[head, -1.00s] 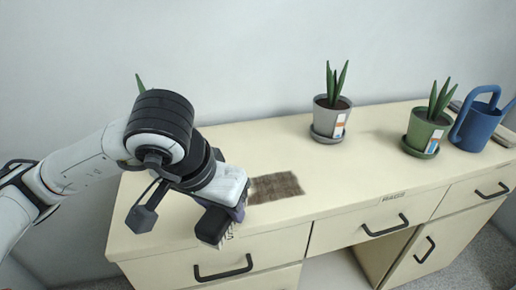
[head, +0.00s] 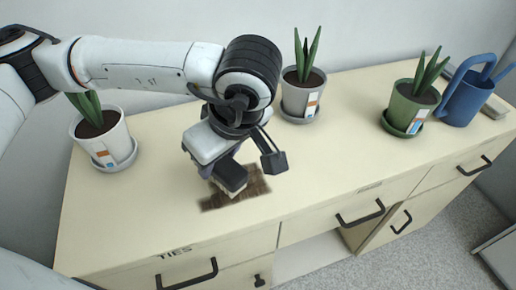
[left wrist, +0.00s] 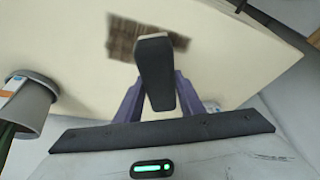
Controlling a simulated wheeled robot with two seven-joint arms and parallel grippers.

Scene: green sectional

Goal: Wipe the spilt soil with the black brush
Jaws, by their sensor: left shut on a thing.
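The spilt soil (head: 250,189) is a dark brown, streaky patch on the cream cabinet top, left of the middle. It also shows in the left wrist view (left wrist: 122,38), partly hidden behind the brush. The black brush (head: 231,175) has a dark back and pale bristles that face down. My left gripper (head: 218,162) is shut on the brush and holds it over the left part of the soil. In the left wrist view the brush (left wrist: 155,70) sits between the fingers. I cannot tell whether the bristles touch the surface. My right gripper is not in view.
A white potted plant (head: 104,137) stands left of my arm. A grey potted plant (head: 301,93) stands behind the soil. A green potted plant (head: 413,103) and a blue watering can (head: 466,98) stand at the right. The cabinet top (head: 345,140) is clear right of the soil.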

